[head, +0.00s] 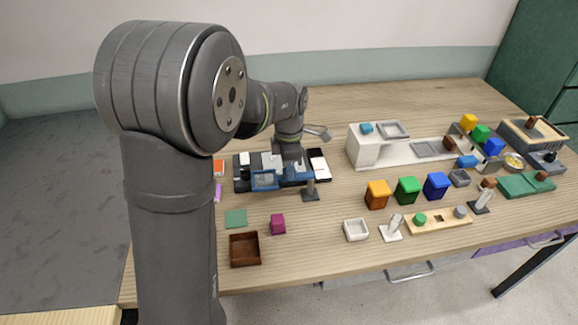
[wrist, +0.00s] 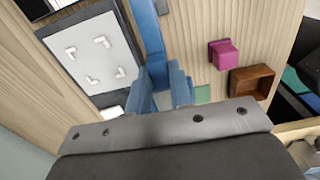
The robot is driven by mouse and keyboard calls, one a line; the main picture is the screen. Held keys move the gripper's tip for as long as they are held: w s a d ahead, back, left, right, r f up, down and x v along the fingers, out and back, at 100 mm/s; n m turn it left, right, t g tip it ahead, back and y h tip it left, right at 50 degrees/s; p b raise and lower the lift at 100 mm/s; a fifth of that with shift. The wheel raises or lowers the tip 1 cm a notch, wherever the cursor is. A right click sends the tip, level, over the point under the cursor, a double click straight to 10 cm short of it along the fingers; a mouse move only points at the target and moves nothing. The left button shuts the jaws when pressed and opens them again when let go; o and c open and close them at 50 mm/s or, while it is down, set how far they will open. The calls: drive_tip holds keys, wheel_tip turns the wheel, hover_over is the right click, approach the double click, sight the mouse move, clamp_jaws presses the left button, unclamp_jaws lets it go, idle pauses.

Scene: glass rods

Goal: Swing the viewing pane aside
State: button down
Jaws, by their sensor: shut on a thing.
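The viewing pane (head: 264,181) is a small window in a blue frame, upright at the front of a dark station in the head view. In the wrist view a blue bar (wrist: 148,35), apparently the pane's frame seen nearly edge-on, runs from the top edge down to my fingers. My gripper (head: 293,172) is low at the station's front, right of the window. It also shows in the wrist view (wrist: 162,88), shut on the blue frame. The exact contact is partly hidden by my gripper's body.
A white plate (wrist: 95,52) with corner marks lies beside the bar. A brown box (head: 245,249), magenta block (head: 278,224) and green square (head: 236,218) lie in front. A dark-based post (head: 311,190) stands close right. Coloured blocks (head: 407,190) are further right.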

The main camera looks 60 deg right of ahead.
drive_tip(key=c, duration=1.3)
unclamp_jaws()
drive_tip(key=shift+r, duration=0.1)
wheel_tip(320, 180, up, 17)
drive_tip(key=shift+r, duration=0.15)
wheel_tip(320, 180, down, 18)
drive_tip(key=shift+r, duration=0.2)
drive_tip(key=shift+r, duration=0.1)
